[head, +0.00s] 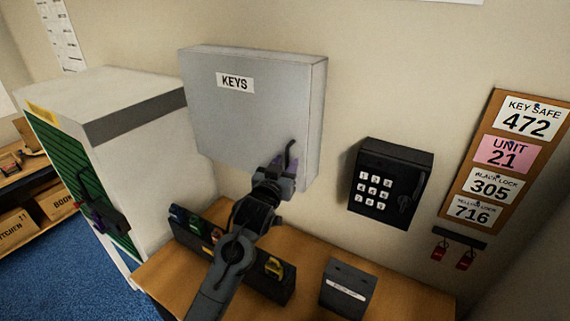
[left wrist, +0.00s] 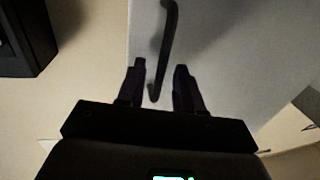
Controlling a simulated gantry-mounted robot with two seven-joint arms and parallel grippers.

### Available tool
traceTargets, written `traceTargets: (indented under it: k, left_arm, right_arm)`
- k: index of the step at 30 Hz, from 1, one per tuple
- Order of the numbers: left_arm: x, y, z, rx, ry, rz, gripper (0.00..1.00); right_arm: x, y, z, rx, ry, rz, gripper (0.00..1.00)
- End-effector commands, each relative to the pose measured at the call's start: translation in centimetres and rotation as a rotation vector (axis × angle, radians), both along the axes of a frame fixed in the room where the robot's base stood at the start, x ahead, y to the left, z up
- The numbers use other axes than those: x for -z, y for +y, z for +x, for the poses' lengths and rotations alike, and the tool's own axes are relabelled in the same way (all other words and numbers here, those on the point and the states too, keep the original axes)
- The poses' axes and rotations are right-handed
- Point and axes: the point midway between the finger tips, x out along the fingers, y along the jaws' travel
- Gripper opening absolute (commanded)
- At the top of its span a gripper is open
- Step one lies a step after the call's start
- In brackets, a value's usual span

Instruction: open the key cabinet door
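The grey key cabinet (head: 245,110), marked "KEYS", hangs on the wall in the head view, and its door looks shut. A dark bar handle (head: 291,152) is near the door's lower right corner. My left gripper (head: 279,168) is at this handle. In the left wrist view the two fingers of the left gripper (left wrist: 159,72) are apart, and the lower part of the handle (left wrist: 165,45) lies between them. Gaps show beside the handle, so it is not clamped. My right gripper is not in view.
A black keypad box (head: 388,185) is on the wall to the right of the cabinet. A number board (head: 485,180) hangs farther right. Below, a wooden counter (head: 400,300) carries a dark rack (head: 267,290) and a small black box (head: 347,286). A white unit with a green front (head: 62,165) stands left.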

Motion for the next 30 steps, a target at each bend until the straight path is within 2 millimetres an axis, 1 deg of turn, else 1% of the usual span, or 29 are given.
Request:
traceTargets:
  k: [7, 8, 12, 15, 30]
  left_arm:
    - [-0.02, -0.03, 0.03, 0.0, -0.001, 0.0, 0.36]
    - [-0.02, -0.02, 0.03, 0.0, 0.0, 0.0, 0.34]
    - [-0.02, -0.02, 0.03, 0.0, 0.0, 0.0, 0.13]
    - [-0.02, -0.02, 0.03, 0.0, 0.0, 0.0, 0.0]
    - [-0.02, -0.03, 0.02, 0.0, 0.0, 0.0, 0.0]
  right_arm:
    - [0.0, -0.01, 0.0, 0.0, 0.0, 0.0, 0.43]
    - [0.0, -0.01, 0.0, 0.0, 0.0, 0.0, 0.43]
    - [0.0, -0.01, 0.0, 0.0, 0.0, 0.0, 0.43]
    - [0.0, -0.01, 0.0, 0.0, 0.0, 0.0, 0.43]
    - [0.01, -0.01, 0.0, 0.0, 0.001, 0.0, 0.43]
